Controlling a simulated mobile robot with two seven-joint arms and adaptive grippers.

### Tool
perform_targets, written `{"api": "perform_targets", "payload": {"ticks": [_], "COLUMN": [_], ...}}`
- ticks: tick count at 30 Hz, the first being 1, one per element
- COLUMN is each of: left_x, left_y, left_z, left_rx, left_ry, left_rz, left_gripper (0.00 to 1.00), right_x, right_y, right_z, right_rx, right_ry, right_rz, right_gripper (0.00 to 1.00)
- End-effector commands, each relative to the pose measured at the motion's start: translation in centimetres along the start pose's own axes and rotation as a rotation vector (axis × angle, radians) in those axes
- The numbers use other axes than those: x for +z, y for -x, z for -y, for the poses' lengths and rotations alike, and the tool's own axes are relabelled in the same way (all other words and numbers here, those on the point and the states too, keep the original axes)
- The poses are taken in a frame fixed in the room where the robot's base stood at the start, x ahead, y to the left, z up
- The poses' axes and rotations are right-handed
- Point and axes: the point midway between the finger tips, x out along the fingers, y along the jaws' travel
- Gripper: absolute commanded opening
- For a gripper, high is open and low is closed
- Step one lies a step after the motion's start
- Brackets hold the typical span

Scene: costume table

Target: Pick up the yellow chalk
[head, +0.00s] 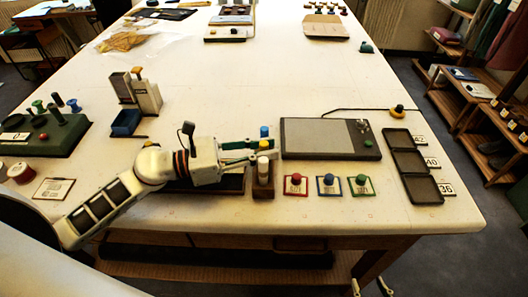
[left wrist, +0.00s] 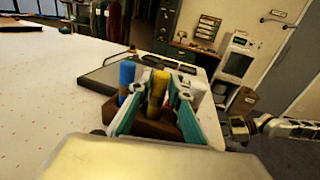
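The yellow chalk (left wrist: 158,88) stands upright in a brown wooden holder (left wrist: 155,130), between a blue chalk (left wrist: 126,76) and a white chalk (left wrist: 194,92). In the head view the yellow chalk (head: 264,144) is partly covered by the chalk in front of it, and the holder (head: 263,191) stands at the table's front middle. My left gripper (head: 258,149) is open, with its fingers (left wrist: 157,98) on either side of the yellow chalk and small gaps left. My right gripper (head: 370,287) is low beyond the table's front edge, its fingertips apart and empty.
Red, blue and green button cards (head: 327,186) lie right of the holder. A grey pad (head: 330,138) lies behind them, with a dark three-part tray (head: 412,165) to its right. A dark tray (head: 215,185) lies beneath my left gripper. The table's middle is clear.

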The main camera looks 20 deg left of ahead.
Motion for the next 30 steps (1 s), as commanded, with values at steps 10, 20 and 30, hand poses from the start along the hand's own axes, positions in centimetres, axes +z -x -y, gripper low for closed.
{"api": "perform_targets", "payload": {"ticks": [10, 20, 30], "left_x": [-0.1, 0.2, 5.7], "left_y": [-0.1, -0.1, -0.1], "left_z": [0.0, 0.0, 0.1], "left_rx": [0.0, 0.0, -0.002], "left_ry": [0.0, -0.002, -0.008], "left_rz": [-0.001, -0.001, 0.0], "left_gripper": [0.0, 0.0, 0.0], "right_x": [-0.1, 0.3, -0.4], "right_y": [0.0, -0.1, 0.5], "right_z": [0.0, 0.0, -0.2], "right_rx": [0.0, 0.0, 0.002], "right_ry": [0.0, 0.0, 0.001], "right_rz": [-0.001, 0.006, 0.008], "right_gripper": [0.4, 0.4, 0.4]}}
